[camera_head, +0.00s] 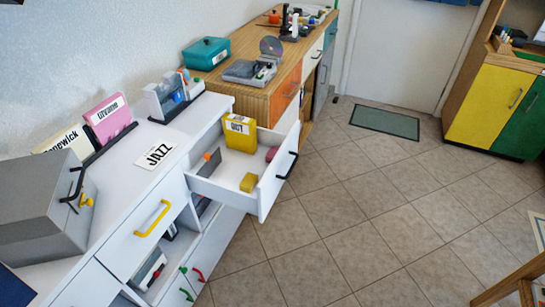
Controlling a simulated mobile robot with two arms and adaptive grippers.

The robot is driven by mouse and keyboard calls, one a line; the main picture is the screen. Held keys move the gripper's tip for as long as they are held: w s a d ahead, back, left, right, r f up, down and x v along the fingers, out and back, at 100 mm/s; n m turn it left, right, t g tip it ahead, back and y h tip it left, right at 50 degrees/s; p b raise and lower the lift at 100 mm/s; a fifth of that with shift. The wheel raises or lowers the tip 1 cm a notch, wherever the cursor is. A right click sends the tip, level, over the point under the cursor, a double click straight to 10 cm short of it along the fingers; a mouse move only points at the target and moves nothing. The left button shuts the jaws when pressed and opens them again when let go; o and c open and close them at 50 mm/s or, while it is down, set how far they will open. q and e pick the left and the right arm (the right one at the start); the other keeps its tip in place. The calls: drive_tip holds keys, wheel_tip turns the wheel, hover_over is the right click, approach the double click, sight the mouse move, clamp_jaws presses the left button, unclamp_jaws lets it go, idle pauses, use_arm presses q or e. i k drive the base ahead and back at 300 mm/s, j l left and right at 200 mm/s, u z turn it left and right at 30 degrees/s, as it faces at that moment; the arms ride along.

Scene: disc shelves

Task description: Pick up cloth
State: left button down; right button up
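I cannot make out anything that is surely a cloth. An open white drawer (222,188) holds a yellow box (239,133) with a dark-lettered label, a small yellow block (249,182) and a small pink item (271,154). The pink item lies by the drawer's far right side; whether it is cloth is too small to tell. The drawer's near left corner inside is partly hidden by its wall. Neither of my grippers is in view.
The white cabinet top carries a grey box (42,205), a pink sleeve (109,117) and a JAZZ card (159,155). A teal box (206,53) stands on the wooden cabinet behind. Tiled floor (345,205) right of the drawer is open; a mat (384,121) lies by the door.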

sight(250, 182)
drive_tip(key=u, duration=1.9)
drive_tip(key=z, duration=1.65)
drive_tip(key=i+j+z, duration=0.15)
drive_tip(key=z, duration=0.25)
drive_tip(key=i+j+z, duration=0.2)
drive_tip(key=z, duration=0.25)
